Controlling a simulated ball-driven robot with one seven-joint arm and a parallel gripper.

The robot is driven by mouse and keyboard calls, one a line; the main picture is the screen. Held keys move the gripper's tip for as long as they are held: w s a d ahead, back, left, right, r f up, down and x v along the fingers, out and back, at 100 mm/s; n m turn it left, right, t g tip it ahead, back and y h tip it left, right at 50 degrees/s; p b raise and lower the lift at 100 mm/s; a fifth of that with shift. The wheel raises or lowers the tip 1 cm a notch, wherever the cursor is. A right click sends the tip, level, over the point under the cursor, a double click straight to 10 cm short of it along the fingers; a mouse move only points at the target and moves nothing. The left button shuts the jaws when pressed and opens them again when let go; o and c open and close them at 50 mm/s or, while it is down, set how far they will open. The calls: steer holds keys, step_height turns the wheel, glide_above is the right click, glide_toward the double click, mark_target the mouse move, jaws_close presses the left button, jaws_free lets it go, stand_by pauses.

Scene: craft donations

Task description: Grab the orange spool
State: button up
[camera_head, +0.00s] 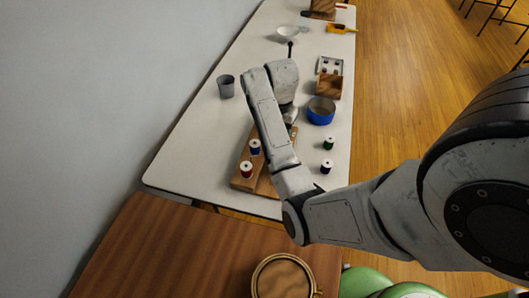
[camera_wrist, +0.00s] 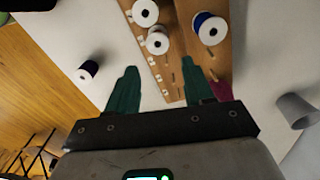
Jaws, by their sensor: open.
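I cannot make out an orange spool in either view; part of the wooden spool rack (camera_head: 262,184) is hidden behind my arm in the head view. My gripper (camera_wrist: 160,82) is open and empty, its green fingers spread over the rack (camera_wrist: 183,62) in the wrist view. Two white-topped spools, one (camera_wrist: 145,12) at the top edge and one (camera_wrist: 157,41) below it, stand on the rack; their thread colours do not show clearly. A blue spool (camera_wrist: 209,28) stands to their right. The head view shows the blue spool (camera_head: 254,147) and a red spool (camera_head: 246,169) on the rack.
A green spool (camera_head: 329,143) and a dark spool (camera_head: 326,166) stand right of the rack. A blue tin (camera_head: 321,112), a wooden box (camera_head: 329,87) and a grey cup (camera_head: 226,87) are farther back. The wall borders the table's left.

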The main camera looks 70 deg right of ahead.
step_height(320, 180, down, 5)
steer(key=shift+w+f, duration=0.1)
steer(key=shift+w, duration=0.05)
steer(key=shift+s+a+f+p, duration=0.1)
steer(key=shift+s+f+p, duration=0.1)
steer(key=shift+f, duration=1.15)
steer(key=shift+s+a+f+p, duration=0.1)
steer(key=shift+s+f, duration=0.05)
steer(key=shift+f, duration=1.2)
steer(key=c, duration=0.8)
